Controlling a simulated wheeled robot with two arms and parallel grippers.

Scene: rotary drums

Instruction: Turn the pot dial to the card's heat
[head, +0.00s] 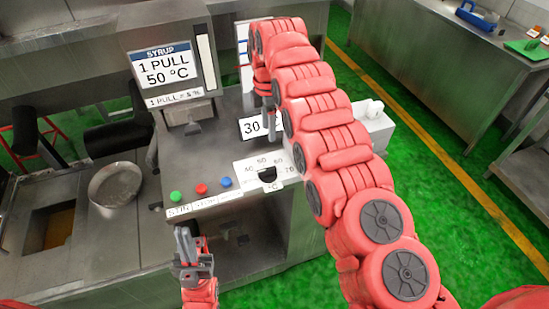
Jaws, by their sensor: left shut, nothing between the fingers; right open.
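The card (166,66) reads "SYRUP, 1 PULL, 50 °C" and stands upright at the back of the steel unit. The pot dial (268,174) is a dark knob on a white scale plate on the worktop. Numbers including 50, 60 and 70 show around it; my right arm is close to the plate's right side in the picture. I cannot tell the dial's exact setting. My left gripper (188,250) is shut and empty, in front of the worktop's front edge.
Green (175,197), red (202,189) and blue (225,182) buttons line the worktop's front left. A round metal pan (115,186) sits further left. A white object (374,125) is right of my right arm. Green floor lies open to the right.

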